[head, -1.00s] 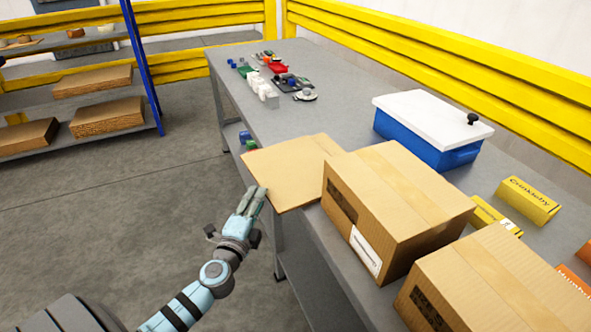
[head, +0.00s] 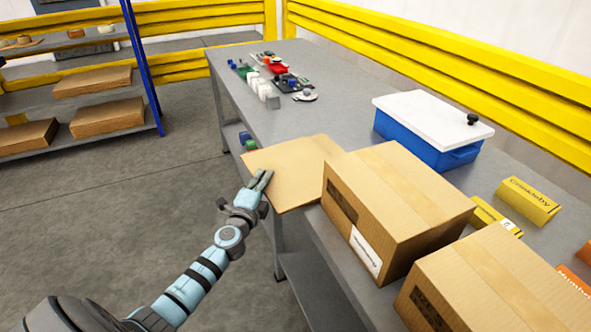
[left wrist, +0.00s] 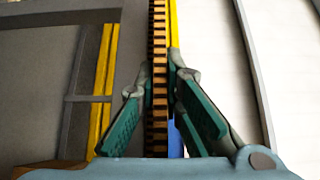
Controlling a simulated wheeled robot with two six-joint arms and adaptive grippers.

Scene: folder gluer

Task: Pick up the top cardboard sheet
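My left gripper (head: 262,180) is at the sheet's near left edge. In the left wrist view a corrugated cardboard edge (left wrist: 159,85) runs between the fingers of my left gripper (left wrist: 160,88). My right gripper is not in view.
A closed cardboard box (head: 395,200) stands right of the sheet, with another box (head: 480,285) nearer. A blue bin with a white lid (head: 430,115) stands behind. Small parts (head: 272,80) lie at the far end. The table between them and the sheet is mostly clear.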

